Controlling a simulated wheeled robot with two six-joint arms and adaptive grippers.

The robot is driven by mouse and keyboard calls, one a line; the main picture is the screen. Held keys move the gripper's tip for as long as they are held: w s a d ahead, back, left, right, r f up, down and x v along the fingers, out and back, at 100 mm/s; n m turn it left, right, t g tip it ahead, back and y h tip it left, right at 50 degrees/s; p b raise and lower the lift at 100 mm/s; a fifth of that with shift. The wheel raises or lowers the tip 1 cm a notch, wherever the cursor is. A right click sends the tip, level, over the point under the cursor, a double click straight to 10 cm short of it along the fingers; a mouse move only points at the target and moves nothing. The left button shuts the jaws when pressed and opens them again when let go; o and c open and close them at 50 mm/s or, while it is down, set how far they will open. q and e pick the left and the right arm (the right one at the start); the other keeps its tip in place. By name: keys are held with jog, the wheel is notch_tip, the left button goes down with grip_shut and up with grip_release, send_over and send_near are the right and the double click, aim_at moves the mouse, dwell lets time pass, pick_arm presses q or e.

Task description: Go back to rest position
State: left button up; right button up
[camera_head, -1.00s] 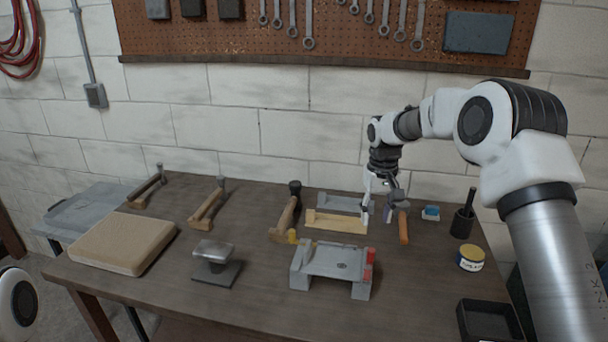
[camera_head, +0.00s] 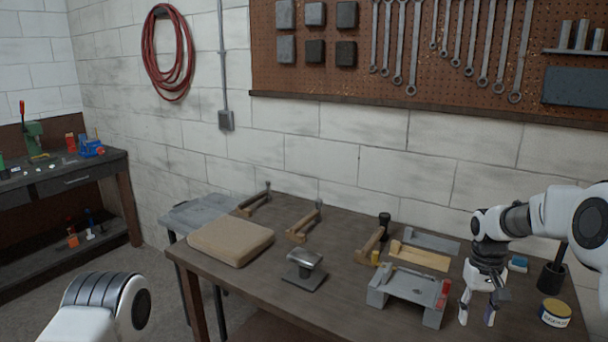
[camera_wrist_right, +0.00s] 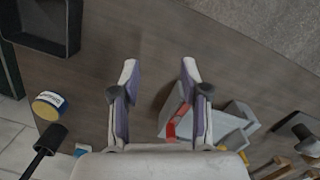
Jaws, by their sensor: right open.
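My right gripper (camera_head: 478,307) hangs pointing down at the right of the bench (camera_head: 345,318), just right of the grey stand (camera_head: 405,287) with a red part on it. Of my left arm only a white and grey link shows at the bottom left in the head view. Its gripper is out of view.
A yellow-lidded tin (camera_head: 555,312) and dark cup (camera_head: 551,279) stand at the right. A black tray (camera_wrist_right: 42,28) lies at upper left in the wrist view. A tan pad (camera_head: 231,243), metal block (camera_head: 304,270), and several wooden-handled tools occupy the left and middle.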

jog(key=s+a+f+n+g+b, duration=0.15)
jog(key=s+a+f, duration=0.25)
jog(key=s+f, duration=0.8)
jog(key=s+a+f+g+b, duration=0.1)
jog(key=s+a+f+g, duration=0.3)
jog(key=s+f, duration=0.75)
jog(key=s+a+f+t, duration=0.2)
jog(key=s+f, duration=0.1)
jog(key=s, duration=0.6)
jog(key=s+a+f+t, duration=0.2)
jog(key=s+a+f, duration=0.1)
jog(key=s, duration=0.5)
jog(key=w+t, duration=0.3)
jog(key=w, duration=0.1)
jog(key=shift+d+r, duration=0.1)
jog(key=shift+d, duration=0.2)
jog(key=shift+c, duration=0.3)
